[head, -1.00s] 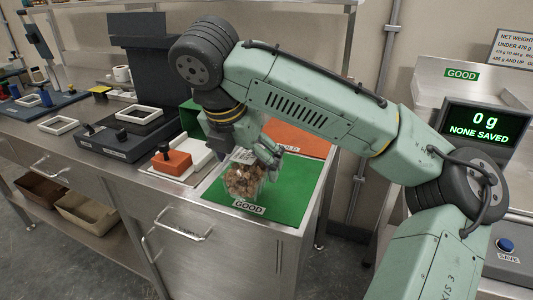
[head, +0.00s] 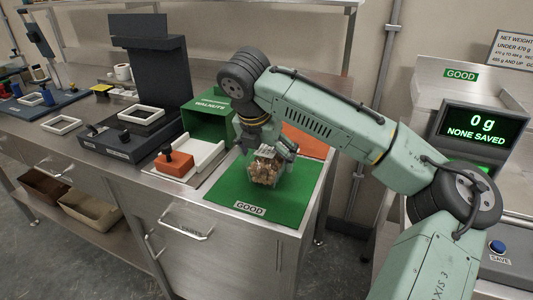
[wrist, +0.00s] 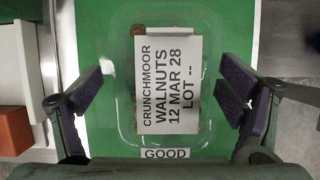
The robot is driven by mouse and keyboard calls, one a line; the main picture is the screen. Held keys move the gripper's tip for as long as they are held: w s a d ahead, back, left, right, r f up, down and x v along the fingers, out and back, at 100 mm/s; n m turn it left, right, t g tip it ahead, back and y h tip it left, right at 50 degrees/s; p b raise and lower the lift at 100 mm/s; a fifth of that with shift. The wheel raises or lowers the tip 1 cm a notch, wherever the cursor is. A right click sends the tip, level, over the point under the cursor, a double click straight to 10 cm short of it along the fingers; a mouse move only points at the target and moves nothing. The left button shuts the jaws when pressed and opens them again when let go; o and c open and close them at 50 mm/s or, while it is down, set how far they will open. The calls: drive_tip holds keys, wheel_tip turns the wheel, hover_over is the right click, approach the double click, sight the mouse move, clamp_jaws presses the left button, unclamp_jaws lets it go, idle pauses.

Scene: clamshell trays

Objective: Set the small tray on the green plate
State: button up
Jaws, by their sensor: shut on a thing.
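The small tray (head: 266,172) is a clear clamshell with brown walnuts in it. In the wrist view its lid (wrist: 125,135) is closed and has a white label reading Crunchmoor Walnuts, 12 Mar 28. My gripper (head: 267,150) is shut on the tray, with one dark purple finger at each side in the wrist view. The green plate (head: 225,193), marked GOOD at its front edge, lies directly under the tray. The tray looks level, near the plate's middle. I cannot tell whether it touches the plate or hangs just above it.
An orange plate (head: 305,138) lies behind the green one. A green walnuts box (head: 208,122) stands at the back left. A sealer-like device with an orange block (head: 174,163) is left of the plate. A display (head: 474,123) at right reads 0 g, NONE SAVED.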

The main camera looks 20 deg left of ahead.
drive_tip(key=shift+f, duration=0.15)
drive_tip(key=o, duration=1.3)
drive_tip(key=b+v, duration=0.1)
drive_tip(key=v, duration=1.1)
